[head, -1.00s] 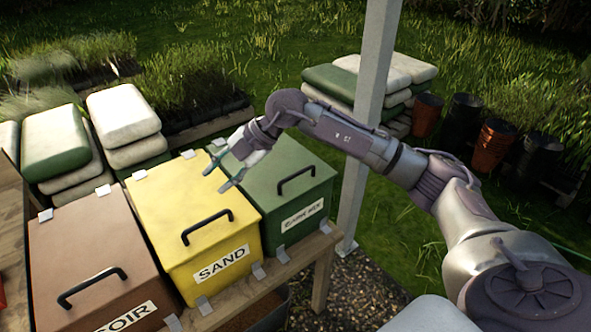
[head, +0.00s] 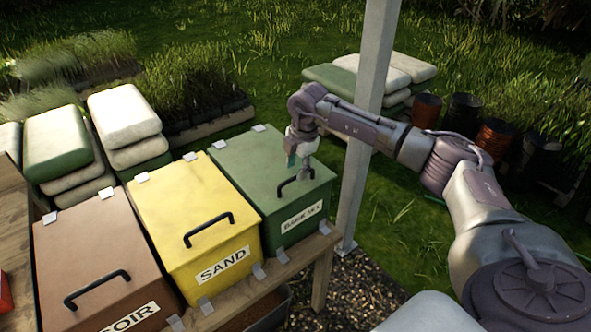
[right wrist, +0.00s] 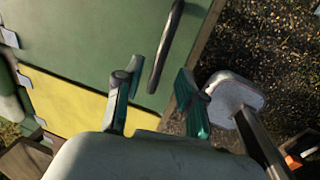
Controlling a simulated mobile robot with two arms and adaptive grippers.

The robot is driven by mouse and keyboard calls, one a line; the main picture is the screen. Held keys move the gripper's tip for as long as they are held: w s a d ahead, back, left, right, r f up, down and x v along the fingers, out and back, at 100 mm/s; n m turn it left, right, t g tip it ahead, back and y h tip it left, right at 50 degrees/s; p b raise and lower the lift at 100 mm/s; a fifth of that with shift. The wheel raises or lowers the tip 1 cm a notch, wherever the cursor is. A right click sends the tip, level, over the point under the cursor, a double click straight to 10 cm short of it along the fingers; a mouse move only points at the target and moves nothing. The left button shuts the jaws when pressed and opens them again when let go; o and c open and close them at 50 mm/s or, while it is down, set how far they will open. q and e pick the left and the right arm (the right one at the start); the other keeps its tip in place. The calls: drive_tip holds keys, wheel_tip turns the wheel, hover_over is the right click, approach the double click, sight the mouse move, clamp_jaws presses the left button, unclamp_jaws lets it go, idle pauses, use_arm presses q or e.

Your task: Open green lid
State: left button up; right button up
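The green lid (head: 248,162) lies shut on the green box at the right end of the row. It fills the upper left of the right wrist view (right wrist: 90,50). Its dark bar handle (right wrist: 166,48) lies near the lid's front edge; the gripper partly covers it in the head view. My right gripper (head: 298,168) is over this handle, pointing down. In the right wrist view its two teal-padded fingers (right wrist: 156,88) are apart, with the handle's near end in line with the gap. Whether they touch it I cannot tell. My left gripper is not in view.
A yellow SAND box (head: 185,205) and a brown box (head: 95,250) stand beside the green one on a wooden bench (head: 322,245), lids shut. Stacked sacks (head: 125,115) lie behind the boxes.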

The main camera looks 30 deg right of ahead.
sight(295, 177)
drive_tip(key=shift+w+f, duration=0.15)
drive_tip(key=shift+f, duration=0.65)
drive_tip(key=shift+w+f, duration=0.15)
drive_tip(key=shift+f, duration=0.6)
clamp_jaws()
